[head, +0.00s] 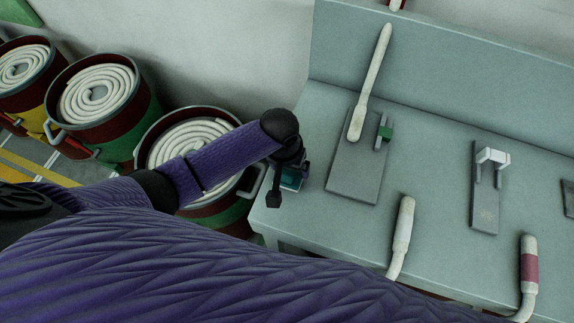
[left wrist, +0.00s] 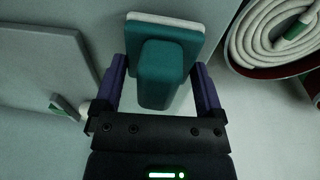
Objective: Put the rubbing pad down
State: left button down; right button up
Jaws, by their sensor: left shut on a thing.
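The rubbing pad, teal with a white face layer, is in my left gripper. It fills the upper middle of the left wrist view (left wrist: 185,32), its block-shaped grip between the two purple fingers. My left gripper (left wrist: 158,75) is shut on that grip. In the head view the pad (head: 292,182) is a small teal patch, mostly hidden by my left gripper (head: 288,178), at the left end of the grey bench (head: 300,220). I cannot tell whether the pad touches anything below. My right gripper is not in view.
On the bench are a grey plate with a long white lever (head: 371,80) and a green piece, and another plate with a white handle (head: 492,156). White pipe-like handles (head: 402,225) rise at the front edge. Drums with coiled white hose (head: 97,95) stand left.

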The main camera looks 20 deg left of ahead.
pick_arm(q)
jog(key=shift+f, duration=0.25)
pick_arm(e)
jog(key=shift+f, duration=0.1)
pick_arm(q)
jog(key=shift+f, duration=0.1)
jog(key=shift+c, duration=0.3)
grip_release()
jog(key=shift+o, duration=0.3)
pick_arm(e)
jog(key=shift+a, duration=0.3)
pick_arm(q)
jog(key=r+p, duration=0.1)
jog(key=r, duration=0.3)
jog(key=r+p, duration=0.1)
jog(key=r, duration=0.3)
jog(key=s+a+r+p, duration=0.1)
jog(key=r+p, duration=0.1)
jog(key=r, duration=0.2)
jog(key=shift+r, duration=0.1)
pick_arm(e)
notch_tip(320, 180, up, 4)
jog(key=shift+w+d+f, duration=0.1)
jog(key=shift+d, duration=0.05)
